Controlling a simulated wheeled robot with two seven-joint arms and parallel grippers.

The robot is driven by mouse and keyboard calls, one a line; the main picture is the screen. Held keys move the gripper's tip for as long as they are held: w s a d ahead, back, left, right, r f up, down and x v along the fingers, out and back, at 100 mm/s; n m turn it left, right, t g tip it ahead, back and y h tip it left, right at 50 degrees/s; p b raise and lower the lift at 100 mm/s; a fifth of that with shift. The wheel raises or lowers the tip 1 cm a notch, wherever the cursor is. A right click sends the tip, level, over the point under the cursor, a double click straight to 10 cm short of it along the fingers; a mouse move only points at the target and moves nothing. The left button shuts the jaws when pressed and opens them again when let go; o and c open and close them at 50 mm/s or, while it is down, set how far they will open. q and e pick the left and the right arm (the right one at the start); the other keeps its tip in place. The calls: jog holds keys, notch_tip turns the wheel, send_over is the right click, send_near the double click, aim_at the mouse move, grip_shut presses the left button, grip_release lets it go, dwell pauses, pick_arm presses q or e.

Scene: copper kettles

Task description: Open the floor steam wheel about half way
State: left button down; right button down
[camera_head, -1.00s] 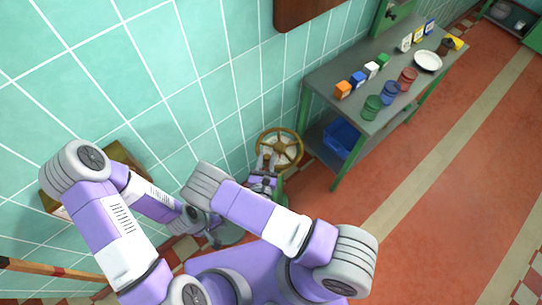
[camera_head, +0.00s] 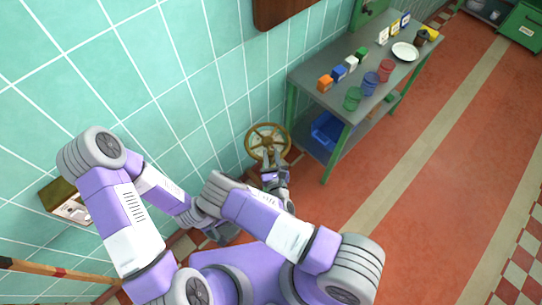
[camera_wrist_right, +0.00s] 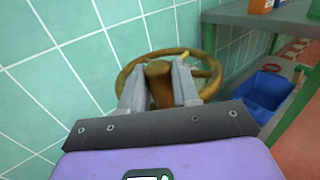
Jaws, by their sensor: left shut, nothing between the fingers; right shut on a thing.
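The floor steam wheel (camera_head: 251,131) is a brass-coloured spoked handwheel low beside the tiled wall, in the upper middle of the head view. My right gripper (camera_head: 271,156) is at its near rim. In the right wrist view, the wheel's rim (camera_wrist_right: 215,72) shows behind the fingers. There my right gripper (camera_wrist_right: 159,90) is shut on a brown knob-like part (camera_wrist_right: 158,72) of the wheel, which partly hides the rim. My left gripper (camera_head: 226,236) is shut and empty, low and left of the wheel, partly hidden by my right arm.
A grey-topped, green-legged table (camera_head: 335,85) stands right of the wheel, with small blocks, cups and a plate. A blue bin (camera_head: 328,131) is on its lower shelf. A wooden box (camera_head: 62,200) is at the left wall. Red floor (camera_head: 430,190) at right is clear.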

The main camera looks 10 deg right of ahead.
jog(key=shift+w+r, duration=0.3)
jog(key=shift+w, duration=0.1)
jog(key=c, duration=1.3)
grip_release()
jog(key=o, duration=0.4)
jog(key=shift+w+f, duration=0.3)
jog(key=shift+s+r, duration=0.1)
jog(key=shift+s, duration=0.2)
pick_arm(q)
jog(key=shift+w+r+p, duration=0.2)
jog(key=shift+r+p, duration=0.2)
jog(key=shift+p, duration=0.1)
pick_arm(e)
jog(key=s, duration=0.7)
jog(key=shift+s, duration=0.2)
